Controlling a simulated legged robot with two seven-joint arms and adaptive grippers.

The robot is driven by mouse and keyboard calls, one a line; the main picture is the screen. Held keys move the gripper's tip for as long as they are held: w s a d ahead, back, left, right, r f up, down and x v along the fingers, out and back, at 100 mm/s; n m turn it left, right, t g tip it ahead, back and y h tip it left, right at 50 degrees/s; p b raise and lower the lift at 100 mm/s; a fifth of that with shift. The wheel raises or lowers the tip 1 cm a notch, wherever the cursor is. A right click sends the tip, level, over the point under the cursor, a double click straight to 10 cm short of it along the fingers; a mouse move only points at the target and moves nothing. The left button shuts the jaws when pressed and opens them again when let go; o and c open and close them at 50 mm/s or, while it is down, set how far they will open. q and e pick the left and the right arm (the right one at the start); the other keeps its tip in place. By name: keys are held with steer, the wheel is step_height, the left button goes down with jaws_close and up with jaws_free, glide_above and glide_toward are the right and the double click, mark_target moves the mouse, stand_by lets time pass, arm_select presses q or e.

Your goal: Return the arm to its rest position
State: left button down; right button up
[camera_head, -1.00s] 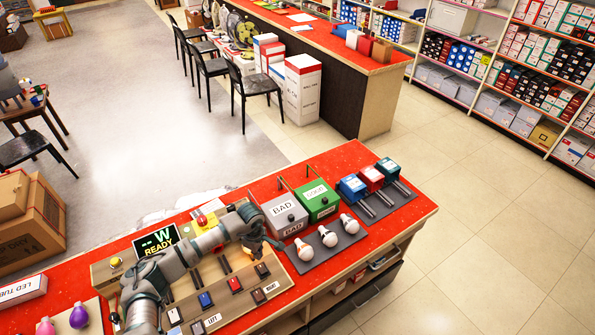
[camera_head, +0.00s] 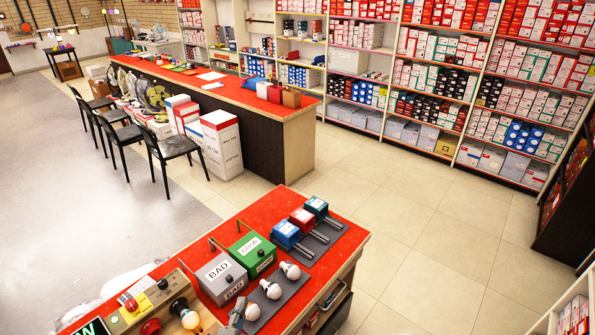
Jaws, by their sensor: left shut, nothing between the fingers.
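My left gripper (camera_head: 236,318) shows only in part at the bottom edge of the head view. It is shut and empty, beside the nearest white bulb on the grey pad. The rest of my left arm is below the picture. My right arm and gripper are not in view. The red-topped counter (camera_head: 345,240) carries a grey BAD box (camera_head: 222,277) and a green GOOD box (camera_head: 252,255). Three white bulbs (camera_head: 270,289) lie on the grey pad in front of them. Another bulb (camera_head: 189,319) sits at a dark socket at lower left.
Blue, red and teal devices (camera_head: 302,218) stand on a dark pad at the counter's far end. A red button (camera_head: 128,302) and part of a screen (camera_head: 92,328) show at lower left. Tiled floor (camera_head: 420,270) to the right is clear. Stocked shelves line the back.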

arm_select(q)
steer(key=s+a+f+n+g+y, duration=0.2)
steer(key=s+a+f+n+g, duration=0.25)
steer(key=s+f, duration=0.2)
steer(key=s+a+f+n+g+y, duration=0.2)
steer(key=s+a+f+n+g, duration=0.1)
steer(key=s+f+n+g, duration=0.25)
steer(key=s+d+f+n+g+h, duration=0.1)
steer(key=s+f+n+g, duration=0.15)
steer(key=s, duration=0.45)
steer(key=s+d+f+n+g+h, duration=0.1)
steer(key=s+f+n+g, duration=0.1)
steer(key=s+f, duration=0.35)
steer(key=s+f+g+b, duration=0.1)
steer(key=s+f, duration=0.1)
steer(key=f, duration=1.2)
steer(key=s+f+g, duration=0.1)
steer(key=s+f, duration=0.1)
steer(key=f, duration=1.2)
steer(key=s+a+f, duration=0.1)
steer(key=s+f, duration=0.6)
steer(key=s, duration=0.1)
steer(key=s+a+f+b, duration=0.1)
steer(key=s+a+f, duration=0.1)
steer(key=s+f, duration=0.6)
steer(key=shift+s+a+f+g+y, duration=0.2)
steer(key=shift+s+a+g+y, duration=0.1)
steer(key=shift+s+g, duration=0.15)
